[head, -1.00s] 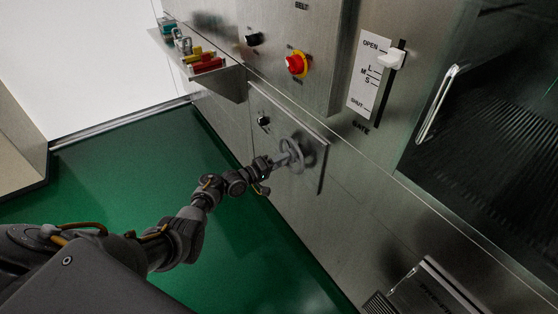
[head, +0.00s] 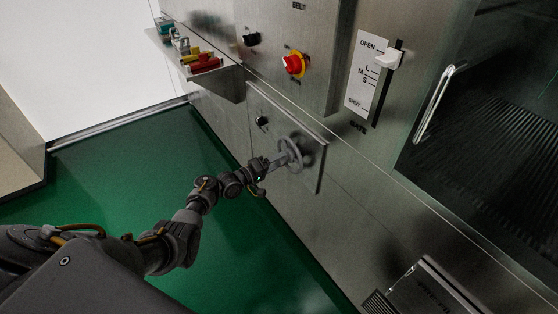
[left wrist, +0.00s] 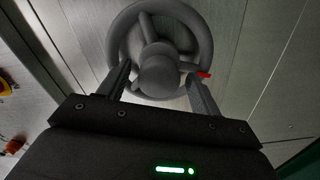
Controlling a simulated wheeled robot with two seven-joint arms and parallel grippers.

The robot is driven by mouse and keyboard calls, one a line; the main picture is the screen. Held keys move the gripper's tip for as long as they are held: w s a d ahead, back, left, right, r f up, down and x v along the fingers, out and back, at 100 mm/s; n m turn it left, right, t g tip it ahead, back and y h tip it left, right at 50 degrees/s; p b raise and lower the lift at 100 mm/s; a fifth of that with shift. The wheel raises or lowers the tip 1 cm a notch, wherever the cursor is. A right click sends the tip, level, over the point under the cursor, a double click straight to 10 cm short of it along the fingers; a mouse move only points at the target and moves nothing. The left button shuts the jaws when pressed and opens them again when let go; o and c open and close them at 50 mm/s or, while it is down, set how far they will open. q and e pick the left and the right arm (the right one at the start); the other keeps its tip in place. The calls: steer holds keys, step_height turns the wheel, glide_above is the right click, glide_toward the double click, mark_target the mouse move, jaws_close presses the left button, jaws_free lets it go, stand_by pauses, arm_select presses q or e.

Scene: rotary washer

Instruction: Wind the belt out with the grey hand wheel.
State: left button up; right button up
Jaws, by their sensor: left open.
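The grey hand wheel (head: 291,153) is mounted on a raised metal panel low on the machine front. In the left wrist view the wheel (left wrist: 202,32) fills the top middle, with spokes and a round knob (left wrist: 158,76) at its near side. My left gripper (left wrist: 163,88) is open, with one finger on each side of the knob. I cannot tell whether the fingers touch it. In the head view my left gripper (head: 272,163) is at the wheel's lower left and partly merges with it. A small red mark (left wrist: 204,75) shows by the rim. The belt is not seen.
Above the wheel are a small black knob (head: 262,122), a red and yellow rotary switch (head: 295,64) and another black knob (head: 251,39). A shelf (head: 215,82) with padlocks juts out at upper left. A gate lever (head: 388,60) is at right. Green floor is clear.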

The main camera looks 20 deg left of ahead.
arm_select(q)
steer(key=p+v, duration=0.1)
steer(key=v, duration=0.8)
steer(key=shift+s, duration=0.35)
arm_select(e)
steer(key=shift+s+a+r, duration=0.3)
steer(key=shift+a+r, duration=0.3)
steer(key=shift+a, duration=0.1)
arm_select(q)
steer(key=shift+a, duration=0.15)
arm_select(e)
steer(key=shift+w, duration=0.15)
